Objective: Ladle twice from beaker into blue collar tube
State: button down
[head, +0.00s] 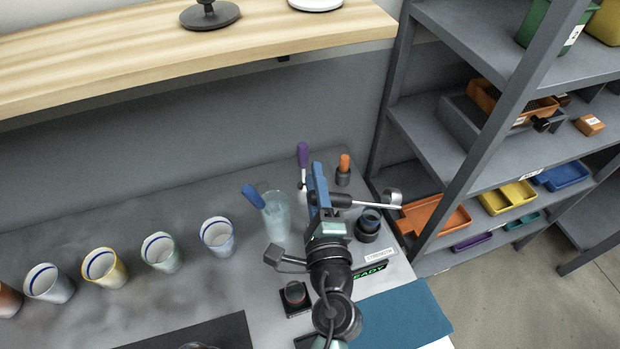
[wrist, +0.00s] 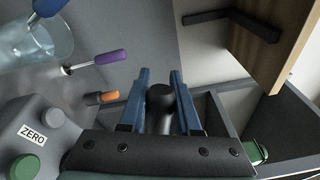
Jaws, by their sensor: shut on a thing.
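My gripper (head: 318,190) is shut on the dark handle of a ladle (head: 393,197). The ladle's thin metal rod points right and ends in a small metal bowl; its contents cannot be made out. In the wrist view the dark handle (wrist: 160,97) sits between my blue fingers. The clear beaker (head: 277,219) holds pale liquid, left of my gripper, with a blue-handled tool (head: 254,195) leaning in it. A short dark holder (head: 368,225) with a bluish ring at its top stands below the ladle's bowl in the picture; I cannot tell if it is the blue collar tube.
Several cups (head: 217,238) stand in a row left of the beaker. A purple-handled tool (head: 302,155) and an orange-topped piece (head: 344,163) stand behind my gripper. A grey shelf with an orange tray (head: 436,216) is close on the right. A wooden ledge (head: 180,50) runs along the back.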

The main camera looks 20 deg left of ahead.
jog(key=w+d+r+m+p, duration=0.5)
jog(key=d+r+m+p, duration=0.8)
jog(key=p, duration=0.3)
jog(key=shift+w+d+m+t+h, duration=0.2)
jog(key=shift+d+m+t+h, duration=0.15)
jog(key=shift+m, duration=0.45)
